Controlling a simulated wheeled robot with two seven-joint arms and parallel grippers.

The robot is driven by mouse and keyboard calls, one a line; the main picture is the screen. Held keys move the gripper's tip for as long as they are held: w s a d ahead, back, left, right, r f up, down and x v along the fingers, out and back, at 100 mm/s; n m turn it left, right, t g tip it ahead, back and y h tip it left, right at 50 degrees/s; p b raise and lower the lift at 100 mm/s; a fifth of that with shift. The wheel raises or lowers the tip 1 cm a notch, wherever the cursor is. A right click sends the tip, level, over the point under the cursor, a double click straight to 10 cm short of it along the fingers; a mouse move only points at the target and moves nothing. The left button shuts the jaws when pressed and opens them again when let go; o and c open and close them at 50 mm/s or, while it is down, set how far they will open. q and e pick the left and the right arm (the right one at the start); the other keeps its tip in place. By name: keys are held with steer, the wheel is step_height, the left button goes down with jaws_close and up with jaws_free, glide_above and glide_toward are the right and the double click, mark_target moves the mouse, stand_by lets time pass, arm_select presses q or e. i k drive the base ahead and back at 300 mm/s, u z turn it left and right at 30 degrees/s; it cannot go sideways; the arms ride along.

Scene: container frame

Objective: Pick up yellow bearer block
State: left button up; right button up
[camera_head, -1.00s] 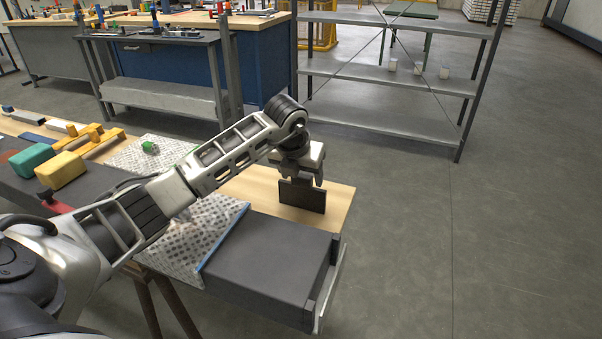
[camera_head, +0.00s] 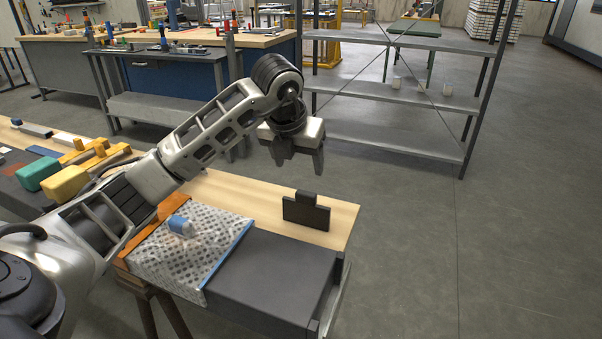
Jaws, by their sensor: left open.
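A yellow block (camera_head: 66,186) with rounded edges lies on the left part of the workbench, beside a green block (camera_head: 38,172). Part of it is close behind my left arm in the picture. Yellow bar-like pieces (camera_head: 104,158) lie just beyond it. My left gripper (camera_head: 299,168) is open and empty, with its fingers pointing down. It is raised above a dark upright plate with a small block-like top (camera_head: 306,213), far to the right of the yellow block. My right gripper does not show.
A patterned sheet (camera_head: 203,250) with a blue edge lies mid-bench, with a blue and white item (camera_head: 180,225) on it. A dark box-like surface (camera_head: 278,275) is at the bench's right front. A grey metal shelf (camera_head: 390,94) stands behind. Open floor lies to the right.

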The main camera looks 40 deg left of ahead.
mark_target(63, 186)
steer(key=k, duration=1)
